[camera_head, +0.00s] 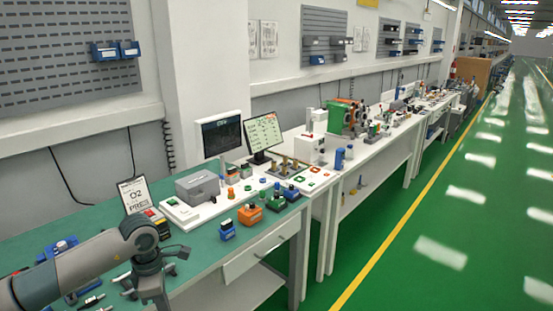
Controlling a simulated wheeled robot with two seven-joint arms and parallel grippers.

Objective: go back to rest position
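My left arm comes in from the lower left over a green-topped workbench (205,262). My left gripper (158,282) is at the arm's end, over the front part of the bench. Its fingers are small and dark here, and I cannot tell whether they are open or shut. I see no object clearly held in it. My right gripper is not in view.
Blue-and-metal tools lie near the arm. Small blue (227,229), orange (250,214) and green devices stand on the bench, with a grey box (198,187) and two monitors (264,134) behind. More benches run back along the wall. The green floor (450,220) at right is clear.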

